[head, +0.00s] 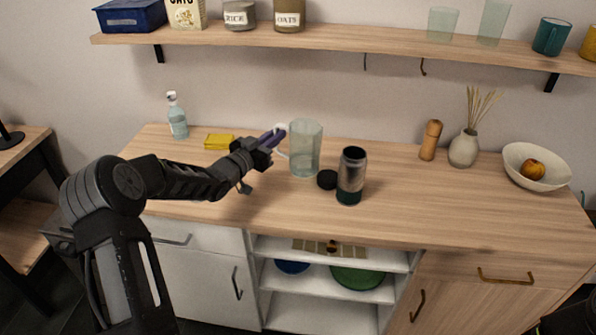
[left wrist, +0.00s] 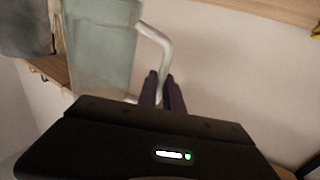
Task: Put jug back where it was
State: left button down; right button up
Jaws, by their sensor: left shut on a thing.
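The jug (head: 306,150) is a clear, pale green vessel with a whitish handle on its left side. It looks upright at the middle of the wooden counter (head: 430,205); I cannot tell whether its base touches the wood. My left gripper (head: 277,133) reaches in from the left and is shut on the jug's handle. In the left wrist view the jug (left wrist: 100,45) fills the upper left, and the gripper's dark fingers (left wrist: 163,88) meet the handle. My right gripper is not in view; only a dark bit of my own body shows at the lower right.
A dark lid (head: 327,180) and a steel and black flask (head: 351,176) stand just right of the jug. A yellow sponge (head: 219,142) and a soap bottle (head: 177,118) are at the left. A pepper mill, vase and fruit bowl (head: 536,168) stand right. A shelf (head: 340,36) hangs above.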

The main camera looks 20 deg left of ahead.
pick_arm(q)
jog(key=s+a+r+n+y+b, duration=0.2)
jog(key=s+a+r+y+b, duration=0.2)
jog(key=a+b, duration=0.6)
jog(key=shift+s+r+n+b, duration=0.3)
jog(key=shift+s+b, duration=1)
jog(key=shift+b, duration=1.7)
jog(key=shift+a, duration=0.1)
notch_tip(320, 180, down, 5)
jog(key=shift+f+b, duration=0.1)
jog(key=shift+b, duration=0.65)
